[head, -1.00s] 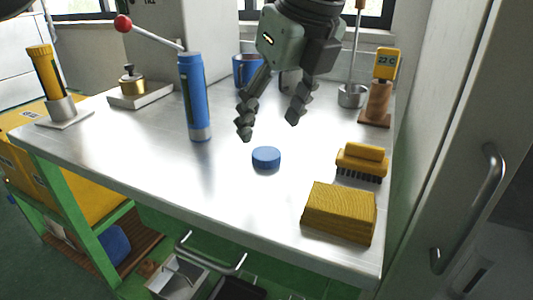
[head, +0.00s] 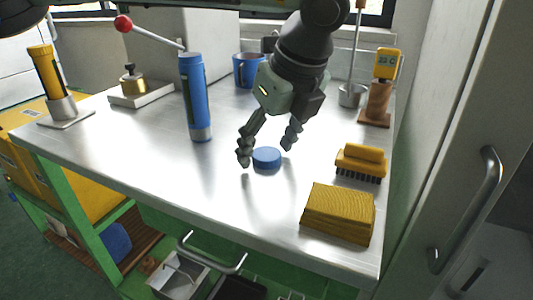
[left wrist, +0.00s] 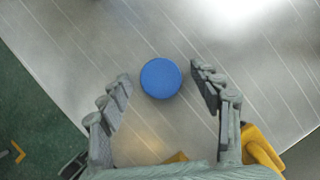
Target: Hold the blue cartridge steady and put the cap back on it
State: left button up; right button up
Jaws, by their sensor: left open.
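The blue cartridge (head: 194,97) stands upright on the metal table, left of the middle in the head view. The blue cap (head: 266,157), a short round disc, lies flat on the table to the right of the cartridge. My left gripper (head: 266,155) is open with its fingers pointing down around the cap. In the left wrist view the cap (left wrist: 161,78) lies between and slightly beyond the open fingertips (left wrist: 161,72), with a gap on both sides. The cartridge does not show in the left wrist view. My right gripper is not in view.
A blue mug (head: 247,70) stands behind. A lever with a red knob (head: 123,23) reaches over the back left. The front middle of the table (head: 225,185) is clear.

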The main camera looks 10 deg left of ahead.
aim_at(261, 148)
pick_arm(q)
jog(key=c, duration=0.9)
jog(key=shift+r, duration=0.55)
notch_tip(261, 148, up, 3)
jog(key=shift+f, duration=0.2)
jog(key=s+a+r+b, duration=0.1)
jog(key=s+a+r, duration=0.4)
jog(key=a, duration=0.5)
notch_tip(261, 148, up, 2)
jog(key=shift+a+r+b, duration=0.2)
jog(key=shift+a+b, duration=0.05)
jog(key=shift+b, duration=0.15)
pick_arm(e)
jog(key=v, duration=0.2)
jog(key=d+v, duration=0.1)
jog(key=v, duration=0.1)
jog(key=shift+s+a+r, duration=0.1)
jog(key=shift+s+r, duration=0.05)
